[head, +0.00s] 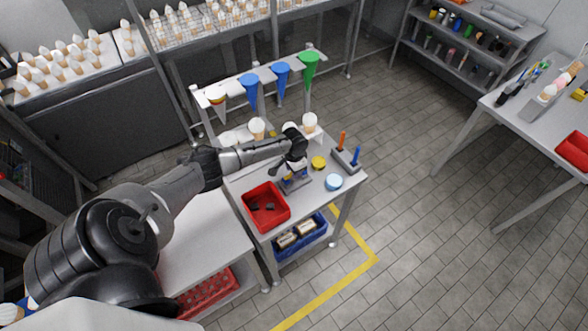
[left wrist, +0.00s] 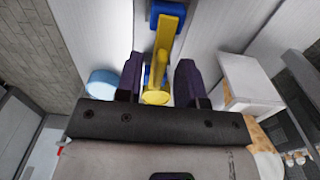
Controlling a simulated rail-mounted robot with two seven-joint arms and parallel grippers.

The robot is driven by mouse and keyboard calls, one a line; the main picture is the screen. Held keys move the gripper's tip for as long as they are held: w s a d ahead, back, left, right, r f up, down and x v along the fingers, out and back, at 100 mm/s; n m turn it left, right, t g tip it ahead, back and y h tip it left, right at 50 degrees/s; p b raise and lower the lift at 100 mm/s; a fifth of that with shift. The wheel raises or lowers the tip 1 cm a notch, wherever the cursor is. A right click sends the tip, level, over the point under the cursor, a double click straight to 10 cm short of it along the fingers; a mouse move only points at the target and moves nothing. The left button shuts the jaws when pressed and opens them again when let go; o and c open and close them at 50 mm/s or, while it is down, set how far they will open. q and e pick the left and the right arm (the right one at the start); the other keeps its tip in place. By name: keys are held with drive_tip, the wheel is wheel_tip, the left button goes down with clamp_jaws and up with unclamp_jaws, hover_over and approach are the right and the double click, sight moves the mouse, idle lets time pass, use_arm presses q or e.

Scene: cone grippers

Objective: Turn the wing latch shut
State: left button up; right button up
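The wing latch (left wrist: 165,45) is a yellow lever with a rounded end and blue parts behind it, seen in the left wrist view. My left gripper (left wrist: 158,82) has its two dark fingers on either side of the lever's near end. The fingers stand apart; whether they touch the yellow part is hard to tell. In the head view my left gripper (head: 292,168) is over the small table, and it largely hides the latch fixture beneath it. My right gripper is not in view.
A red bin (head: 265,222) stands at the table's near left. A light blue round thing (head: 333,182) and a yellow round one (head: 318,162) lie right of the gripper. A holder has orange (head: 342,141) and blue (head: 355,157) pegs. Coloured funnels (head: 280,75) hang behind.

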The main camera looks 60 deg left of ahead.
use_arm(q)
drive_tip(key=shift+r, duration=0.1)
wheel_tip(320, 180, up, 14)
idle(0.5)
drive_tip(key=shift+f, duration=0.2)
idle(0.4)
